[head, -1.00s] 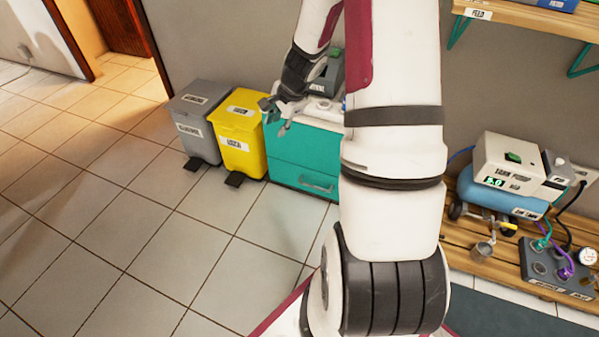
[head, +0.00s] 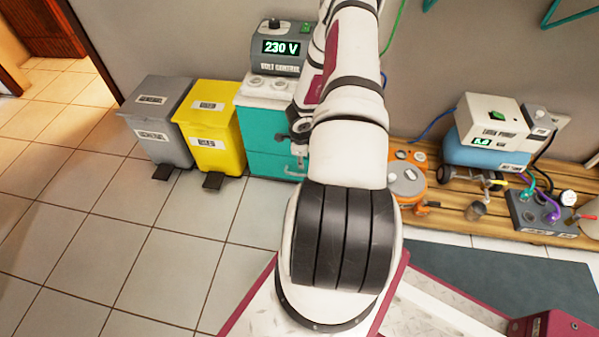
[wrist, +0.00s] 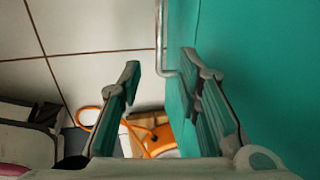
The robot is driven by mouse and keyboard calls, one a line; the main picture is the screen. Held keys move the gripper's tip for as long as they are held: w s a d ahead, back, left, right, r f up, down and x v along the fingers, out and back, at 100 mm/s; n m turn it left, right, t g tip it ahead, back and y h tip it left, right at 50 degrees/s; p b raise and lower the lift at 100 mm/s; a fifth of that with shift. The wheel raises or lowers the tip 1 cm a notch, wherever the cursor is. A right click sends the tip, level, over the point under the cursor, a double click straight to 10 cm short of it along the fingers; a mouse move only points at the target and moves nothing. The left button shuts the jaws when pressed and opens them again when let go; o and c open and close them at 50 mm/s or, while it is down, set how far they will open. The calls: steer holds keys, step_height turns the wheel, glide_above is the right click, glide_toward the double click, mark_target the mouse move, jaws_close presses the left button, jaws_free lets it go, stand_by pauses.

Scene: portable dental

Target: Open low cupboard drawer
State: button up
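The teal cupboard (head: 255,125) with a white top stands against the wall left of my arm in the head view. Its low drawer (head: 262,164) looks shut, with a metal handle (head: 293,173) near its right side, partly hidden by my arm. My gripper (head: 299,142) is in front of the cupboard, close to the handle. In the wrist view my gripper (wrist: 161,72) is open, with its two fingers apart. The metal handle (wrist: 161,38) runs down between the fingertips, and the teal front (wrist: 255,55) lies on the right. Contact with the handle cannot be told.
A yellow bin (head: 209,125) and a grey bin (head: 152,125) stand left of the cupboard. A voltage unit (head: 278,47) sits on top. A wooden pallet (head: 432,218) with equipment and an orange device (head: 404,180) lies to the right. The tiled floor in front is clear.

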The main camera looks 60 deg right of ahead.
steer(key=f+b, duration=0.1)
steer(key=f, duration=0.3)
steer(key=d+f+b, duration=0.1)
steer(key=f+b, duration=0.1)
steer(key=f, duration=0.1)
steer(key=w+d+f+b, duration=0.1)
steer(key=f, duration=0.3)
steer(key=shift+f+b, duration=0.3)
steer(key=shift+b, duration=0.1)
jaws_close()
